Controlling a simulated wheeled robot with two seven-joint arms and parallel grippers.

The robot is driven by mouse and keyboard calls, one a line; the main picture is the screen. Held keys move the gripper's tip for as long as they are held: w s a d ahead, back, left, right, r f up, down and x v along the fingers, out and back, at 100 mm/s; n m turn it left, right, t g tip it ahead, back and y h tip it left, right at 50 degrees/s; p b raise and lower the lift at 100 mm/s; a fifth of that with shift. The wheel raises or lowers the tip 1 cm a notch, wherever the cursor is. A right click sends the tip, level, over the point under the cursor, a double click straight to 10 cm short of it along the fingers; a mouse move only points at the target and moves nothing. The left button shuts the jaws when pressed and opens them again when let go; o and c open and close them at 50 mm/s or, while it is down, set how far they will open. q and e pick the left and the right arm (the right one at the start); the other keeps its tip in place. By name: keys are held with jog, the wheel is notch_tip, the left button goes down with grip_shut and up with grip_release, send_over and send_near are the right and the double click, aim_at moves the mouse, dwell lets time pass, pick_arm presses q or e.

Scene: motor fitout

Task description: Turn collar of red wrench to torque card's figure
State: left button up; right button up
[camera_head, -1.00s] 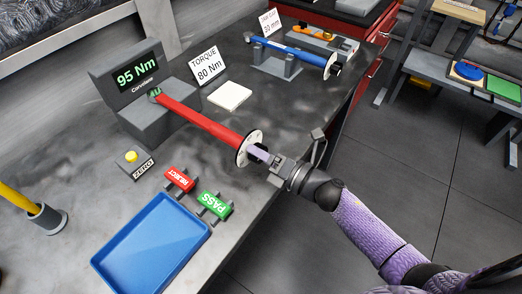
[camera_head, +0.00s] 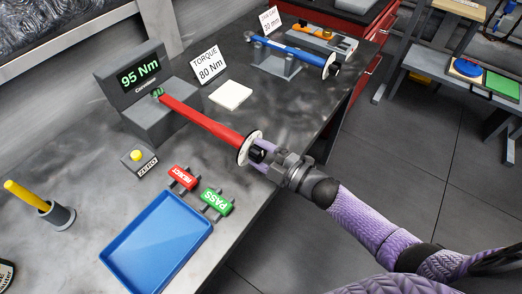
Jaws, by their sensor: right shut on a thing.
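The red wrench (camera_head: 205,122) lies with its far end in the grey tester (camera_head: 150,100). The tester's display (camera_head: 139,73) reads 95 Nm. A white disc-shaped collar (camera_head: 250,148) sits at the wrench's near end, with a black knob (camera_head: 257,155) beyond it. My right gripper (camera_head: 262,157) is shut on the collar end, its fingers around the black knob. The torque card (camera_head: 208,65) stands behind the wrench and reads TORQUE 80 Nm. My left gripper is not in view.
A blue tray (camera_head: 157,245), red REJECT tag (camera_head: 183,177) and green PASS tag (camera_head: 216,202) lie at the front. A yellow ZERO button (camera_head: 136,155) is left of the wrench. A blue wrench (camera_head: 290,50) rests on a stand at the back. A white pad (camera_head: 231,95) lies nearby.

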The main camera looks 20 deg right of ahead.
jog(key=m, duration=0.3)
jog(key=shift+m+p, duration=0.35)
jog(key=shift+m, duration=0.05)
jog(key=m, duration=0.3)
jog(key=m+p, duration=0.1)
jog(key=m, duration=0.5)
jog(key=shift+f, duration=0.1)
jog(key=shift+m, duration=0.4)
jog(key=o, duration=1.3)
jog(key=p+v, duration=0.1)
jog(key=v, duration=0.9)
